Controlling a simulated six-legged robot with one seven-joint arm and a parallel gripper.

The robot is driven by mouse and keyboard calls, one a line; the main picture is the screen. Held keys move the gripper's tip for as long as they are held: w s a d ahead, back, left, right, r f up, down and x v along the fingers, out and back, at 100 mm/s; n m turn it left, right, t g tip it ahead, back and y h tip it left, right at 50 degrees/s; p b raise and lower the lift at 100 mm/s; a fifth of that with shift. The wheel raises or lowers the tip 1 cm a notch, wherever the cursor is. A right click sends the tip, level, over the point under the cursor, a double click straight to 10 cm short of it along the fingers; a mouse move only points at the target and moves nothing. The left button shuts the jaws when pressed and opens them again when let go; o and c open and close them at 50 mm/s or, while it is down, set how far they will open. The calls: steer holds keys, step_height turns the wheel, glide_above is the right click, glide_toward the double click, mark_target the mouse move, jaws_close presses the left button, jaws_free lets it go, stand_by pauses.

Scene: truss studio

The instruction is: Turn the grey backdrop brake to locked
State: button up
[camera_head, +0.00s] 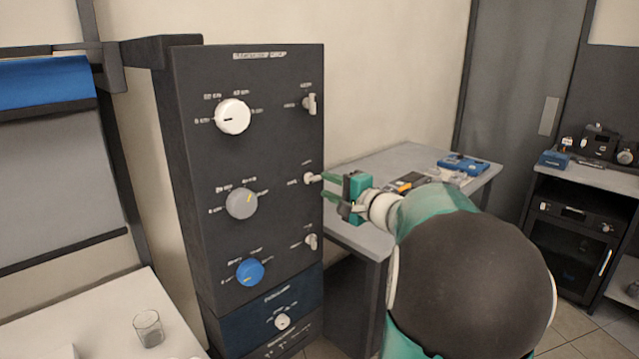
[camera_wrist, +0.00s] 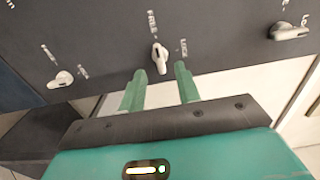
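The grey backdrop dial (camera_head: 241,203) is in the middle row of the dark panel. The small white lever to its right is the grey brake (camera_head: 312,178). It lies roughly horizontal, in line with the label on its left. In the wrist view the brake lever (camera_wrist: 161,58) sits just ahead of and between the fingertips, with no clear contact. My gripper (camera_wrist: 160,70) is open and empty.
The upper lever (camera_head: 310,104) by the white dial (camera_head: 233,116) and lower lever (camera_head: 311,241) by the blue dial (camera_head: 250,271) stand roughly upright. A grey table (camera_head: 385,164) with equipment is right behind my gripper. A glass (camera_head: 148,328) stands on the white table.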

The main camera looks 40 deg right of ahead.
mark_target(315, 181)
steer(key=shift+w, duration=1.95)
steer(key=shift+a, duration=0.1)
jaws_close()
